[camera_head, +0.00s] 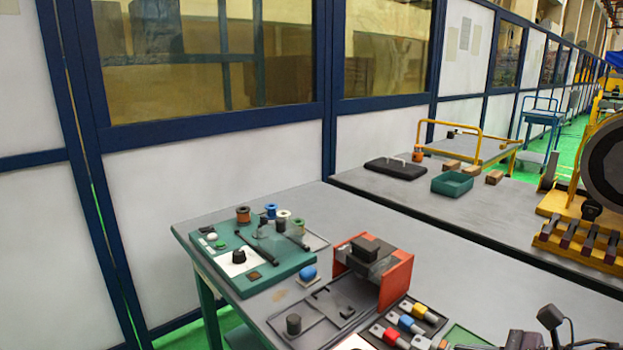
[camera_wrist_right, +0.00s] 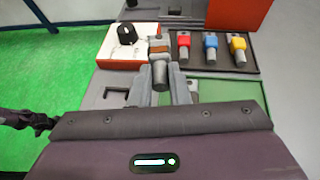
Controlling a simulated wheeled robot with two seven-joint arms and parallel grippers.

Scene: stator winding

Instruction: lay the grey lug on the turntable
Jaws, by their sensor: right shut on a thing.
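My right gripper (camera_wrist_right: 161,92) is shut on the grey lug (camera_wrist_right: 160,74), with one finger on each side of its grey shank. The lug shows in the right wrist view, beside the lug tray (camera_wrist_right: 254,70); a brown band is visible at its far end. I cannot tell whether the lug still touches anything below. In the head view only dark parts of an arm (camera_head: 523,341) show at the bottom edge, and the lug cannot be made out. My left gripper is not clearly visible. I cannot single out the turntable with certainty in either view.
The tray holds a red lug (camera_wrist_right: 184,46), a blue lug (camera_wrist_right: 210,46) and a yellow lug (camera_wrist_right: 237,46). A white box with a black knob (camera_wrist_right: 126,33) stands left of it. An orange-sided stand (camera_head: 396,283) and a green board (camera_head: 283,272) occupy the table.

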